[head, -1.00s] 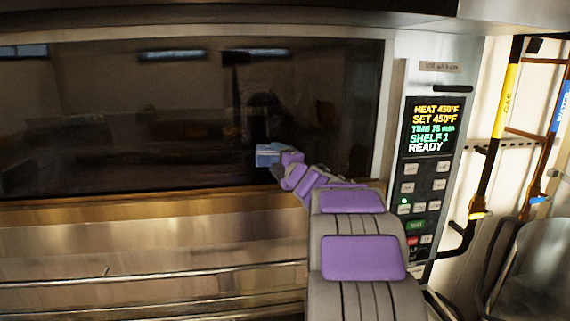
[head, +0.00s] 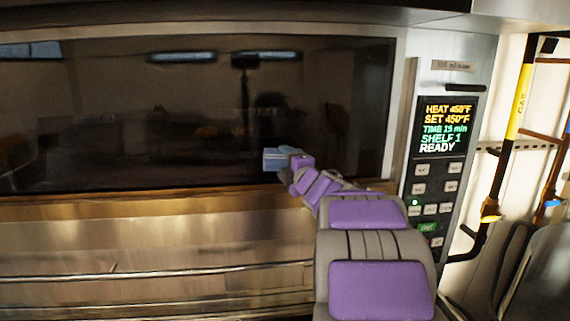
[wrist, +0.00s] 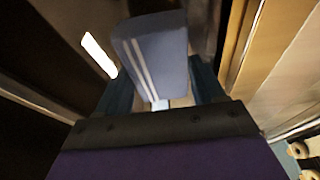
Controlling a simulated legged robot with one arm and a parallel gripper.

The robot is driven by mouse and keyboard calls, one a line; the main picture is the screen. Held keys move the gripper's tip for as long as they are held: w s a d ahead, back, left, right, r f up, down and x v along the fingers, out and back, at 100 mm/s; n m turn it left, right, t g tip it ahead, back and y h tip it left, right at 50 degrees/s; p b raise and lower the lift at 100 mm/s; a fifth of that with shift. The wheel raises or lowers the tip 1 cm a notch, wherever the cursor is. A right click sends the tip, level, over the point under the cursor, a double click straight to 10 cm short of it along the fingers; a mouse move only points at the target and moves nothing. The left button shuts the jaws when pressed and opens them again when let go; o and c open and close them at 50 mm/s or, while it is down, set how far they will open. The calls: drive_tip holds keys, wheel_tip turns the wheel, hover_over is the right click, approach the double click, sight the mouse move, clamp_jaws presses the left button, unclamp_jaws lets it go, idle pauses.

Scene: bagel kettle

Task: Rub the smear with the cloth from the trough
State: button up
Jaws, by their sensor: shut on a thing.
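A folded blue cloth with white stripes (wrist: 155,55) is between the fingers of my gripper (wrist: 160,100) in the wrist view. My gripper is shut on it. In the head view the cloth (head: 274,159) shows as a small blue block at the end of my arm, in front of the dark glass window (head: 120,110). I cannot tell whether it touches the glass. I cannot make out a smear on the glass, which has several faint reflections. The trough is not clearly in view.
A control panel (head: 442,160) reading READY is right of the window. A yellow pipe (head: 519,100) and a grey chair-like shape (head: 545,265) are farther right. A steel front with a horizontal rail (head: 150,271) runs below the window. Bagel-like rings (wrist: 300,150) show at the wrist view's lower right.

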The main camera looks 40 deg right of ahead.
drive_tip(key=shift+s+a, duration=0.5)
drive_tip(key=shift+s, duration=0.25)
drive_tip(key=shift+s+a, duration=0.4)
drive_tip(key=shift+s, duration=0.25)
drive_tip(key=shift+s+a, duration=0.4)
drive_tip(key=shift+s, duration=0.25)
